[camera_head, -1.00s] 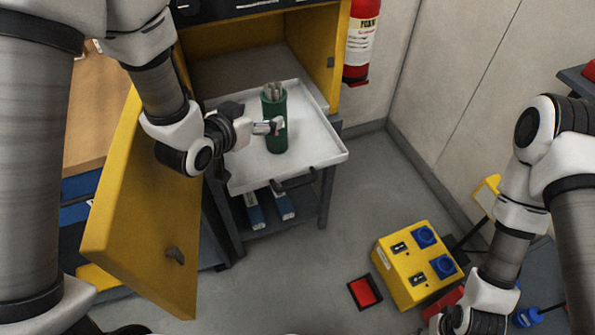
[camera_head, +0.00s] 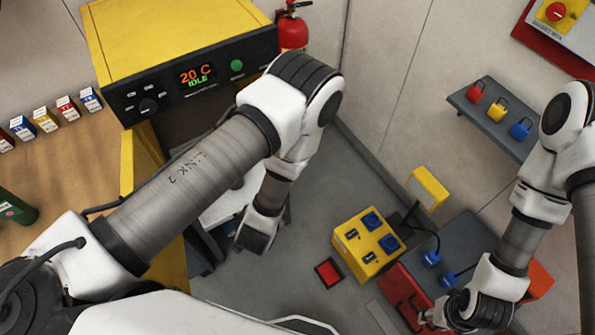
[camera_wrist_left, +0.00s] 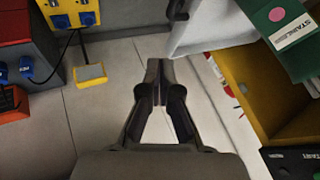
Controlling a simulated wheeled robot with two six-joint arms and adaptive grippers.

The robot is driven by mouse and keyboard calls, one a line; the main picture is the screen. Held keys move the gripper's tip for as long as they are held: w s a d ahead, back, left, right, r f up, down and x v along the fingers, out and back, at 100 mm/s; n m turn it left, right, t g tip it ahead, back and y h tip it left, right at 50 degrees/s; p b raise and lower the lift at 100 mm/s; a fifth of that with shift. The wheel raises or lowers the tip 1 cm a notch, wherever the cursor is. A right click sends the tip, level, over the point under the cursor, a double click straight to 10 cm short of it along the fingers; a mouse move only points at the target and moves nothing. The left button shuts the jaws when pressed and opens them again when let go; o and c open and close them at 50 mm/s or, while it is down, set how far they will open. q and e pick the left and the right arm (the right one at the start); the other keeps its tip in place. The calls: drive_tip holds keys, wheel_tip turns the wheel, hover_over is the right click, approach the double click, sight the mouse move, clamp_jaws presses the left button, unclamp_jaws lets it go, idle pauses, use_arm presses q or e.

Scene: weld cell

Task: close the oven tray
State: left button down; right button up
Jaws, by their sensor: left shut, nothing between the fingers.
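The white oven tray (camera_head: 225,207) sticks out of the yellow oven (camera_head: 112,40) in the head view, largely hidden behind my left arm. In the left wrist view the tray's pale wall (camera_wrist_left: 212,22) is at the top, with its dark handle (camera_wrist_left: 177,10) just beyond my fingertips. My left gripper (camera_wrist_left: 155,68) is shut and empty, apart from the handle as far as I can tell. A green canister labelled stainless (camera_wrist_left: 284,38) shows above the tray. My right gripper (camera_head: 425,318) is low at the right by a red case; its fingers are unclear.
The open yellow oven door (camera_head: 172,268) hangs left of the tray. A yellow socket box (camera_head: 367,245) and red floor pedal (camera_head: 329,273) lie to the right. A fire extinguisher (camera_head: 292,30) stands behind. Grey floor between tray and socket box is clear.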

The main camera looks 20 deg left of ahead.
use_arm(q)
drive_tip(key=a+b+x, duration=0.2)
drive_tip(key=b+x, duration=0.9)
drive_tip(key=b, duration=1.1)
drive_tip(key=shift+r, duration=0.3)
use_arm(e)
wheel_tip(320, 180, down, 21)
drive_tip(key=shift+s+d+r, duration=0.15)
drive_tip(key=shift+s+d, duration=0.1)
drive_tip(key=shift+s, duration=0.05)
use_arm(q)
drive_tip(key=shift+w+d, duration=0.1)
